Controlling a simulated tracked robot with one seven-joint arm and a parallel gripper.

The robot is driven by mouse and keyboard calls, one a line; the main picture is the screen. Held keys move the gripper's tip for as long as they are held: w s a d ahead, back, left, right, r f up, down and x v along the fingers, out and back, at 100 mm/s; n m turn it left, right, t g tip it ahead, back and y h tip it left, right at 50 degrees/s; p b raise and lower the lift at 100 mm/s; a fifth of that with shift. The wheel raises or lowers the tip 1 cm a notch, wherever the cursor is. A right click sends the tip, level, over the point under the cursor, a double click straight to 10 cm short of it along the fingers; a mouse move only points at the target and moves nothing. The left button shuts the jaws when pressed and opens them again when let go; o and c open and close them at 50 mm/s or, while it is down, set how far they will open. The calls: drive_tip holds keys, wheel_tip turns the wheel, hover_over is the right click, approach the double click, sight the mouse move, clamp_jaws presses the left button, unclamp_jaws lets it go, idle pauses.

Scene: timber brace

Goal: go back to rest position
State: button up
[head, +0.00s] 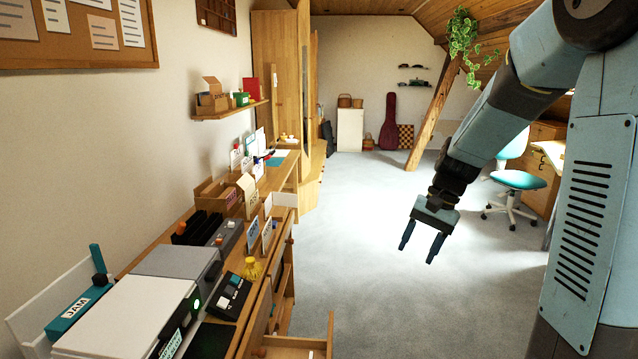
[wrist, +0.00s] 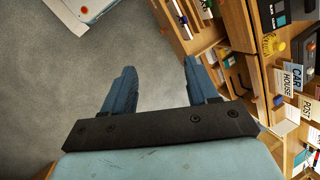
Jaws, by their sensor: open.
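My gripper (head: 422,243) hangs from my blue arm over the open carpet, right of the desk, in the head view. Its two dark fingers point down, stand apart and hold nothing. In the wrist view my gripper (wrist: 158,88) also shows spread fingers with only grey carpet between them. The fingers touch nothing. The timber brace (head: 436,110) slants from floor to ceiling at the back of the room, well behind my gripper.
A wooden desk (head: 262,300) with open drawers runs along the left, carrying a printer (head: 140,318) and card boxes. A teal chair (head: 516,180) stands at the right by another desk. The carpet (head: 380,290) between is clear.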

drive_tip(key=s+r+n+t+h, duration=0.2)
drive_tip(key=s+r, duration=0.4)
drive_tip(key=s, duration=0.4)
drive_tip(key=s+d+r+n+t+h, duration=0.1)
drive_tip(key=s+r+t, duration=0.3)
drive_tip(key=s, duration=0.5)
wheel_tip(320, 180, up, 2)
drive_tip(key=shift+s+r+n+t+h, duration=0.15)
drive_tip(key=shift+s+n+t+h, duration=0.3)
drive_tip(key=shift+n, duration=0.45)
drive_tip(key=shift+w, duration=0.1)
